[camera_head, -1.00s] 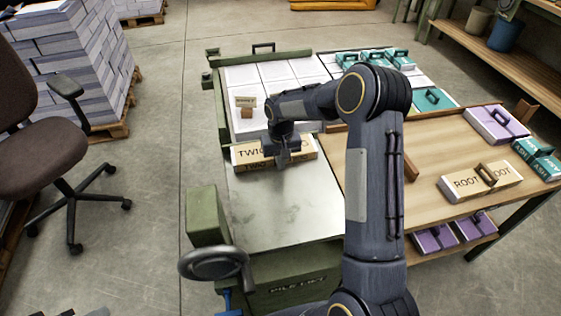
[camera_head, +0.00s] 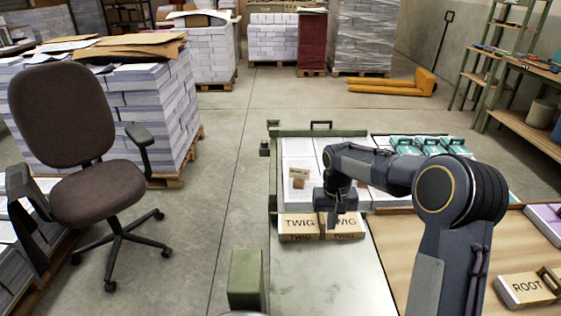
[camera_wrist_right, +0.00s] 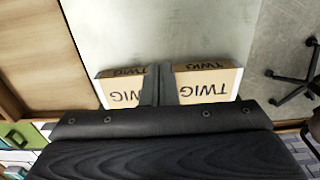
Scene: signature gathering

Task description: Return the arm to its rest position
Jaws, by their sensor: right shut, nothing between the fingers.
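My right arm comes in from the lower right in the head view. Its gripper (camera_head: 332,226) is shut and empty, pointing down by the middle of a cream block marked TWIG (camera_head: 298,227). In the right wrist view the closed fingers (camera_wrist_right: 165,84) cover the middle of the TWIG block (camera_wrist_right: 208,85). I cannot tell whether they touch it. My left gripper is not in view.
The TWIG block is on a green-framed bench with a bare pale plate (camera_head: 325,270). White stacks stand behind it. A ROOT block (camera_head: 527,288) lies on the wooden table at right. An office chair (camera_head: 85,170) stands on the left.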

